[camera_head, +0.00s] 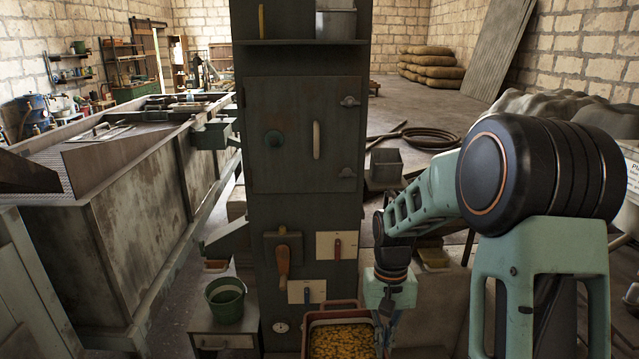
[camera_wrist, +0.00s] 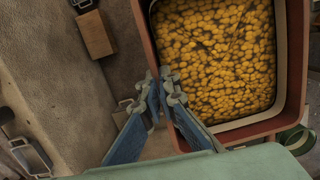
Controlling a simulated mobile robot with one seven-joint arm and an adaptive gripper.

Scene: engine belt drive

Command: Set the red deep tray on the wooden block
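The red deep tray (camera_head: 308,328) stands at the bottom centre of the head view, full of yellow-orange pieces. Its red wall and pale inside also show in the wrist view (camera_wrist: 295,75), at the upper right. My gripper (camera_wrist: 163,92) is at the tray's side, its blue fingers narrowed together at the tips around the wall. In the head view my gripper (camera_head: 385,325) is at the tray's right edge, its tips partly cut off. A brown wooden block (camera_wrist: 96,34) lies at the upper left of the wrist view, apart from the tray. What supports the tray is hidden.
A green bucket (camera_head: 225,300) stands on a low cabinet (camera_head: 225,341) left of the tray. A dark metal cabinet (camera_head: 300,215) with handles and switches rises behind the tray. A grey handled object (camera_wrist: 30,158) is at the wrist view's lower left.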

